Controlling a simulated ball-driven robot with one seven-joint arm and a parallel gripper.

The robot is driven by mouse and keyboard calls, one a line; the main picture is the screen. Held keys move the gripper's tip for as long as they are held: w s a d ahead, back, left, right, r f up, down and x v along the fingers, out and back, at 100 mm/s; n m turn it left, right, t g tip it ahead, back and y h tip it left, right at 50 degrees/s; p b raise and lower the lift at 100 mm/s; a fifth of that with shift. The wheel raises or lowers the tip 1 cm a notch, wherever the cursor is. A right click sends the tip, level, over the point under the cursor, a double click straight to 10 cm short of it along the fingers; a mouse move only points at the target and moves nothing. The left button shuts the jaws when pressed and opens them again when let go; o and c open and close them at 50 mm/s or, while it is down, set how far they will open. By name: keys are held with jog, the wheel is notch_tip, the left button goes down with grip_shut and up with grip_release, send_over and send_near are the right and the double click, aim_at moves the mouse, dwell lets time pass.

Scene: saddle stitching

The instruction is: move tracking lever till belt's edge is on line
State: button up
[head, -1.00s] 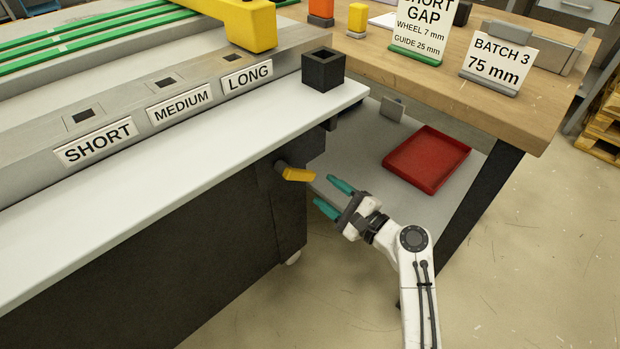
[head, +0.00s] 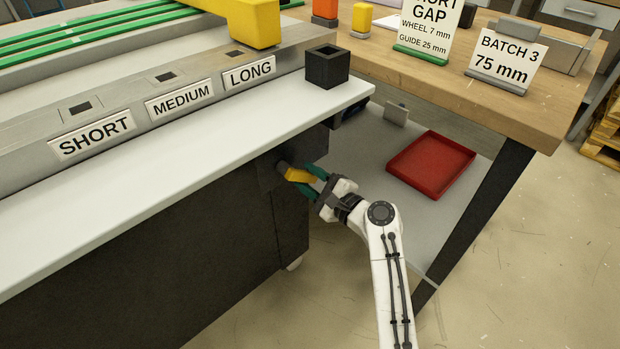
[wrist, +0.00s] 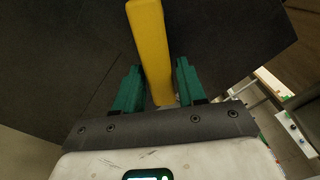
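The yellow tracking lever (head: 298,174) sticks out from the dark end of the machine, below the white top. In the wrist view the lever (wrist: 150,45) runs down between my two teal fingers, with a visible gap on each side. My gripper (head: 310,180) is open around the lever; it also shows in the wrist view (wrist: 154,88). Green belts (head: 90,38) run along the machine top at upper left. I cannot make out a belt edge against a line.
A black square holder (head: 327,68) stands on the white top's corner above the lever. A red tray (head: 431,165) lies on a lower grey shelf (head: 350,165) to the right. A dark table leg (head: 480,215) stands right of my arm.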

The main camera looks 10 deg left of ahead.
grip_shut()
jog(key=shift+w+d+r+n, duration=0.2)
jog(key=shift+r+n, duration=0.15)
jog(key=shift+n, duration=0.65)
jog(key=shift+o, duration=1.4)
grip_release()
jog(key=p+v, duration=0.2)
jog(key=v, duration=0.8)
jog(key=shift+s+d+p, duration=0.25)
jog(key=shift+d+p, duration=0.05)
jog(key=shift+p, duration=0.05)
